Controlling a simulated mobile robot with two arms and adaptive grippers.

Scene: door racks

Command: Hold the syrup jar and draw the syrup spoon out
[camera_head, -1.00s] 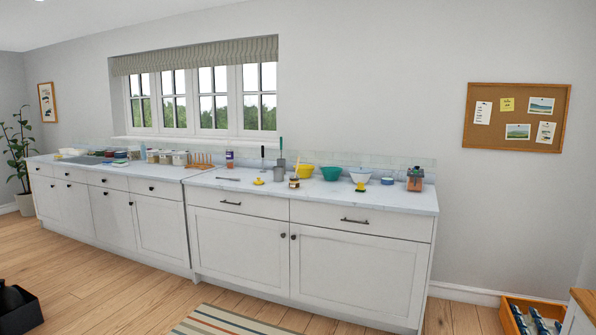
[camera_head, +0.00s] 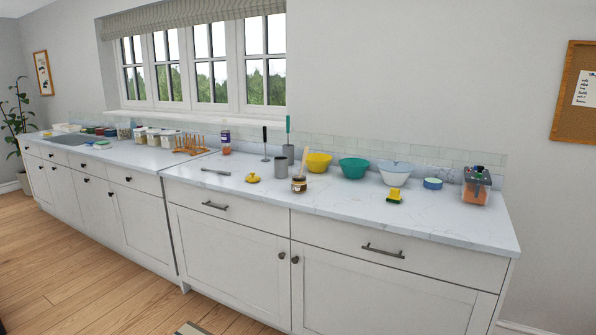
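A small jar with dark contents and a pale label, which looks like the syrup jar (camera_head: 299,185), stands upright on the white marbled counter (camera_head: 340,205). A light wooden handle, which looks like the syrup spoon (camera_head: 304,160), sticks up out of it, leaning slightly right. The spoon's lower end is hidden in the jar. A yellow lid-like thing with a knob (camera_head: 253,178) lies on the counter left of the jar. Neither of my grippers shows in the head view.
A yellow-and-green sponge-like thing (camera_head: 394,196) lies to the right. The counter's front strip before the jar is clear.

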